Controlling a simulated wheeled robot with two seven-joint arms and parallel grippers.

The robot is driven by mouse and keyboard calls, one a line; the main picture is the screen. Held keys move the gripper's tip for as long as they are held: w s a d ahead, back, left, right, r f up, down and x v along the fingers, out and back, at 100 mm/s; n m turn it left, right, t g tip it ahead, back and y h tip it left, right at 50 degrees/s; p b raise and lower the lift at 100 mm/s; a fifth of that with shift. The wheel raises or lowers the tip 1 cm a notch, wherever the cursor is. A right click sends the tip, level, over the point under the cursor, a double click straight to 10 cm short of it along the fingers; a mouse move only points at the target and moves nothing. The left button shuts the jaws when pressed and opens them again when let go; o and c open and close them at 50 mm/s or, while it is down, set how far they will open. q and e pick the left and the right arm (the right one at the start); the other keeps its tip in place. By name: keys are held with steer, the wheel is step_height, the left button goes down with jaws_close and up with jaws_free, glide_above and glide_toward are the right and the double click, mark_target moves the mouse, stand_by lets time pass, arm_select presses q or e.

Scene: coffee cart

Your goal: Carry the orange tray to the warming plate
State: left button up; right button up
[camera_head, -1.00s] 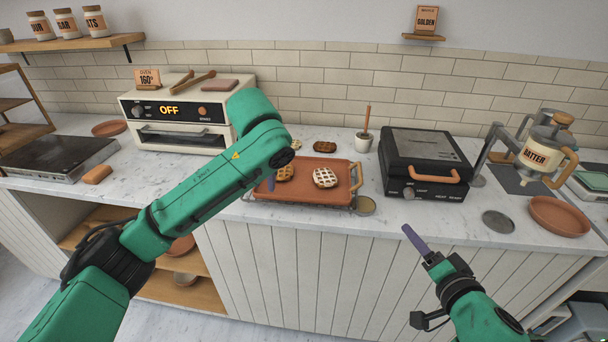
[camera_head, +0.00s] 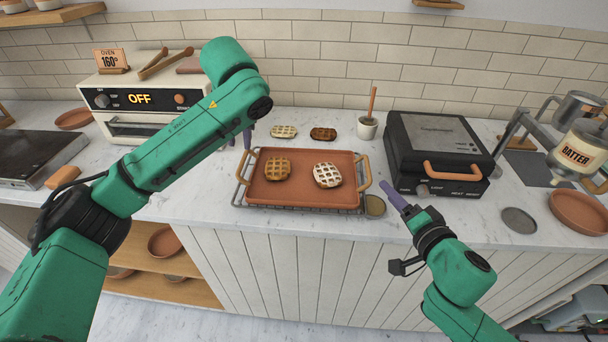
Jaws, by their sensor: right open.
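The orange tray (camera_head: 302,192) sits on a wire rack on the counter, with a brown waffle (camera_head: 277,169) and a pale-topped waffle (camera_head: 327,175) on it. It has a wooden handle at each short end. The warming plate, seemingly the dark flat-topped unit (camera_head: 38,155), is at the far left.
A waffle iron (camera_head: 438,150) stands right of the tray, and an oven (camera_head: 140,100) reading OFF at the left. Two waffles (camera_head: 323,134) and a cup (camera_head: 367,128) are behind the tray. A brown block (camera_head: 62,177) lies near the warming plate. Counter left of the tray is mostly clear.

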mark_target(242, 161)
arm_select(q)
steer(key=x, duration=1.2)
steer(key=shift+w+f, duration=0.1)
steer(key=shift+w, duration=0.05)
arm_select(e)
steer(key=x, duration=1.2)
steer(key=shift+w, duration=0.2)
steer(key=shift+s+r, duration=0.1)
arm_select(q)
steer(key=shift+c, duration=0.7)
arm_select(e)
steer(key=shift+c, duration=0.7)
arm_select(q)
jaws_close()
arm_select(e)
steer(key=c, duration=0.5)
jaws_close()
arm_select(q)
steer(key=shift+a, duration=0.1)
